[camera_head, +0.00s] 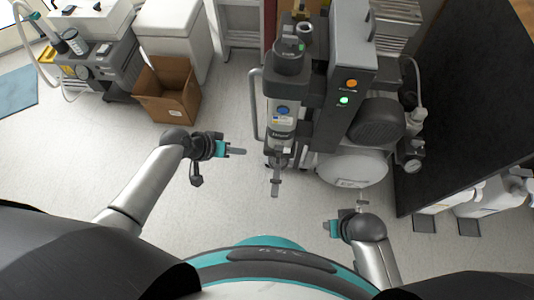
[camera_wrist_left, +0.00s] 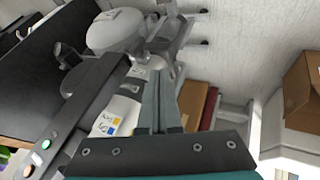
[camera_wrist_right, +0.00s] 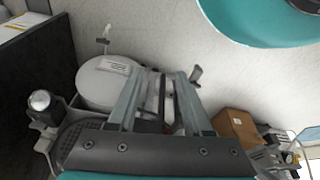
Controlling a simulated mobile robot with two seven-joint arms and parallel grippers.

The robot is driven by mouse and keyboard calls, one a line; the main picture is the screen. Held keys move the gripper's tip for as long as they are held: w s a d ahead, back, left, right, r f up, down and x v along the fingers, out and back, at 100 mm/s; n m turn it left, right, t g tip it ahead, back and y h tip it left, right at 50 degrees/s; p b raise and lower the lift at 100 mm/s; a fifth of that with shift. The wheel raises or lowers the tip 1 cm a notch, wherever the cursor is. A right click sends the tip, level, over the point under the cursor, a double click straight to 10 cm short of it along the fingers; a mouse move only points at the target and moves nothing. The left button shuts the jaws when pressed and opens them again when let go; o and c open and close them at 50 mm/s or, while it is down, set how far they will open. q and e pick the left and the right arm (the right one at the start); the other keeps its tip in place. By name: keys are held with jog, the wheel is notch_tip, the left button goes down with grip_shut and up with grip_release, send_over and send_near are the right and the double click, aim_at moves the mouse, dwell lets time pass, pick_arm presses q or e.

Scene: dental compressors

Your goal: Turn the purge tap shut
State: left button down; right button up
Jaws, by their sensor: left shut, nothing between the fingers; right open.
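A small grey lever fitting (camera_head: 275,185), likely the purge tap, sticks out below the clear filter column (camera_head: 283,120) of the compressor. It also shows in the right wrist view (camera_wrist_right: 196,75). Another small T-shaped fitting (camera_head: 361,203) stands in front of the white tank (camera_head: 352,168); it appears in the right wrist view (camera_wrist_right: 104,40). I cannot read either tap's setting. My left gripper (camera_head: 238,151) is shut and empty, left of the column and apart from the lever. My right gripper (camera_head: 335,226) is open and empty, below the tank; its fingers (camera_wrist_right: 160,95) are apart.
The compressor's grey control box (camera_head: 345,70) has lit orange and green buttons. A pressure gauge (camera_head: 413,165) and a black panel (camera_head: 460,110) stand at the right. A cardboard box (camera_head: 168,90) lies at the left. The floor before the column is clear.

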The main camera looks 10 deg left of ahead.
aim_at(278, 157)
pick_arm(q)
jog(key=w+d+f+b, duration=0.3)
jog(key=d+f+b, duration=0.3)
jog(key=d+f, duration=0.1)
jog(key=shift+w+d, duration=0.2)
jog(key=shift+d, duration=0.35)
pick_arm(e)
notch_tip(278, 157, up, 13)
jog(key=w+t, duration=0.2)
jog(key=shift+w+a, duration=0.25)
jog(key=shift+w, duration=0.1)
